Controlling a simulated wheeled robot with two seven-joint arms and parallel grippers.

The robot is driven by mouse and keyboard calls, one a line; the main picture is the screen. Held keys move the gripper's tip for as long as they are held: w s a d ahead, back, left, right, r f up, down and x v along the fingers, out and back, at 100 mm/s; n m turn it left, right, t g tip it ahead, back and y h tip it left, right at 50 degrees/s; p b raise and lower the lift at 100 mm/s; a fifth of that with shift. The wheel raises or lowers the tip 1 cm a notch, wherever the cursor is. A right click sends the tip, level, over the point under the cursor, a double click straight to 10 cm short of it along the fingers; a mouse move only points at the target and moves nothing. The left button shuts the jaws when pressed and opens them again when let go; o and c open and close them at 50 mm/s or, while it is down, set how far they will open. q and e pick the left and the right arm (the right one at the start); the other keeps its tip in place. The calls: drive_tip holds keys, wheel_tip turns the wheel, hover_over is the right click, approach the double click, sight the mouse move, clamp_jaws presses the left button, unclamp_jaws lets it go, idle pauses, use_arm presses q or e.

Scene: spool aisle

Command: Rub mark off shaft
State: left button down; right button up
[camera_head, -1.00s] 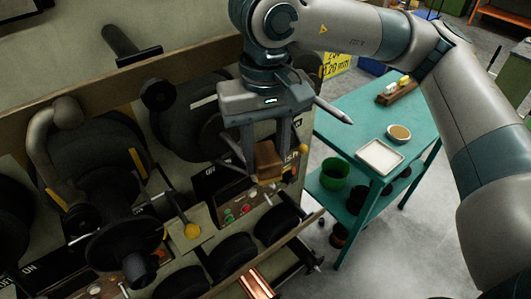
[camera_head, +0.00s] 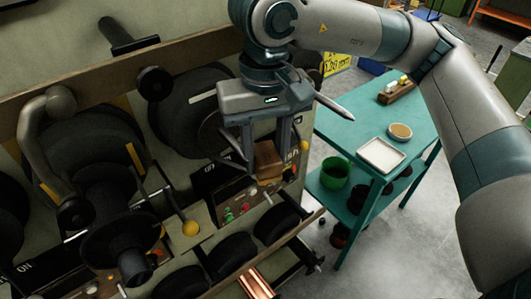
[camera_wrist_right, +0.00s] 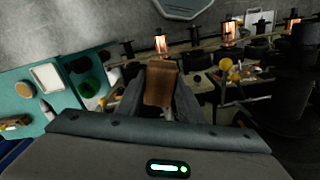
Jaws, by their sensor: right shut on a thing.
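My right gripper (camera_head: 266,150) hangs in front of the machine panel, shut on a brown block (camera_head: 269,160). The block also shows between the fingers in the right wrist view (camera_wrist_right: 160,84). It is held in the air above the row of black rollers, apart from them. A dark shaft (camera_head: 117,35) sticks out of the machine at the upper left, and a black hub (camera_head: 128,238) stands out at the lower left. I cannot tell which is the task's shaft, and I can make out no mark. My left gripper is not in view.
A teal table (camera_head: 357,110) stands to the right, with a white tray (camera_head: 382,155), a round bowl (camera_head: 400,131) and a green bucket (camera_head: 335,172) on its lower shelf. Black rollers (camera_head: 231,255) line the machine's front. A yellow knob (camera_head: 190,228) sticks out.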

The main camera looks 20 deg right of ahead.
drive_tip(key=shift+f, duration=0.1)
drive_tip(key=shift+w+a+b, duration=0.2)
drive_tip(key=shift+w+b, duration=0.25)
drive_tip(key=shift+b, duration=0.1)
drive_tip(key=shift+w+a+b, duration=0.3)
drive_tip(key=shift+w+b, duration=0.3)
drive_tip(key=shift+w, duration=0.35)
drive_tip(key=shift+w, duration=0.15)
drive_tip(key=shift+w+a+b, duration=0.1)
drive_tip(key=shift+w+b, duration=0.05)
drive_tip(key=shift+b, duration=0.6)
drive_tip(key=shift+w+r, duration=0.1)
drive_tip(key=shift+r, duration=0.25)
drive_tip(key=shift+b, duration=0.3)
